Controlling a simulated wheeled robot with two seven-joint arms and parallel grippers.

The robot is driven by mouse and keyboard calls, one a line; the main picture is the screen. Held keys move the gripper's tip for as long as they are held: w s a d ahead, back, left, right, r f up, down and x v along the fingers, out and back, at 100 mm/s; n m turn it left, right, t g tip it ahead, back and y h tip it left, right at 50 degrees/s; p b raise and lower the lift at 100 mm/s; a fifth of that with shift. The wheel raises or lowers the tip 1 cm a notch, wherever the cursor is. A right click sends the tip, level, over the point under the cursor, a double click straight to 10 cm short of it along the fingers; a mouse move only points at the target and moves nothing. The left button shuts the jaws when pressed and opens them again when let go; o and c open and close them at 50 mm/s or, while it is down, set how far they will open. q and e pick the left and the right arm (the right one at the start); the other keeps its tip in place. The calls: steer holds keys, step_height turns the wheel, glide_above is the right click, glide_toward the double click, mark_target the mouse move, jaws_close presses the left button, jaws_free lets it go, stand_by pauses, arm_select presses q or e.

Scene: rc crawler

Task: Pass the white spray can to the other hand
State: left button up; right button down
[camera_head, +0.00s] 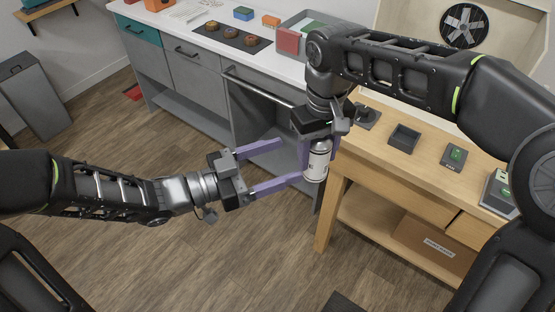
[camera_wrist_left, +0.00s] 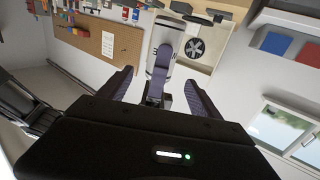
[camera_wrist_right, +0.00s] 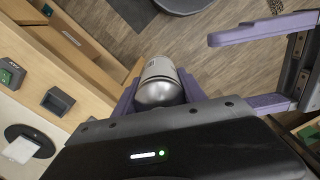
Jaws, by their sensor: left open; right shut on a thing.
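The white spray can (camera_head: 318,161) is held upright or nearly so, above the floor by the wooden bench's left end. My right gripper (camera_head: 318,143) is shut on it from above, its purple fingers on the can's sides. The can's silvery rounded end faces the camera in the right wrist view (camera_wrist_right: 160,88). My left gripper (camera_head: 291,161) is open and empty just left of the can, fingers pointing towards it. In the right wrist view the left fingers (camera_wrist_right: 220,70) lie right of the can, apart from it. In the left wrist view the can (camera_wrist_left: 152,58) is partly hidden behind a purple finger.
The wooden bench (camera_head: 352,175) stands to the right, with a dark tray (camera_head: 403,138) and a green-buttoned box (camera_head: 455,154) on top. A white-topped grey counter (camera_head: 215,42) runs behind, holding a red box (camera_head: 288,41). Open floor lies below both grippers.

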mark_target(331, 144)
arm_select(q)
steer(key=shift+d, duration=0.15)
steer(key=x, duration=1.1)
steer(key=shift+w+d, duration=0.2)
steer(key=shift+d, duration=0.15)
steer(key=shift+c, duration=0.5)
steer(key=c, duration=1.5)
jaws_close()
arm_select(e)
steer(key=c, duration=0.6)
jaws_free()
steer(key=shift+a, duration=0.1)
